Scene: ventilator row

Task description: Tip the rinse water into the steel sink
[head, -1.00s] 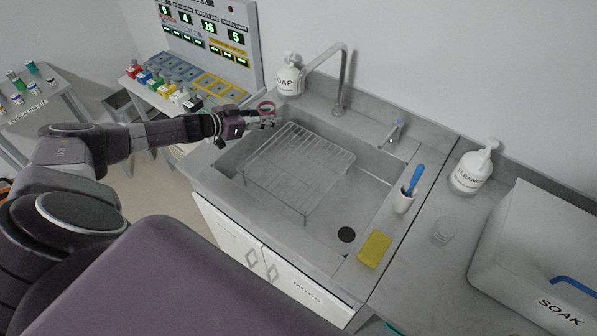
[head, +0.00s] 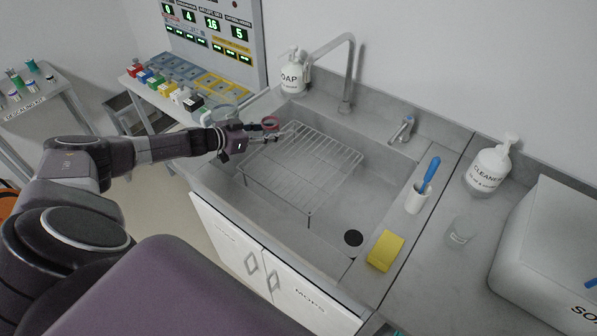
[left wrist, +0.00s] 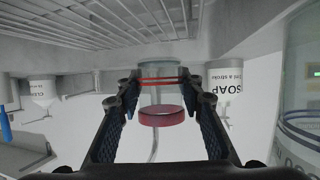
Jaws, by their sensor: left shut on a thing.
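My left gripper (head: 272,136) is shut on a small clear cup with red bands (left wrist: 165,92). A red round part (head: 270,122) at the cup's top shows above the fingers in the head view. The cup looks about upright at the left edge of the steel sink (head: 345,205), near the rack's left end. The left wrist view is upside down, and the cup (left wrist: 160,117) sits between both fingers. I cannot make out the water level in it. My right gripper is not in view.
A wire rack (head: 305,165) fills the basin's left part; bare basin and the drain (head: 353,238) lie right. Soap bottle (head: 293,75) and tap (head: 347,80) stand behind. A brush holder (head: 416,197), yellow sponge (head: 385,250) and clear cup (head: 461,232) stand right. A clear jar (head: 224,113) is behind my gripper.

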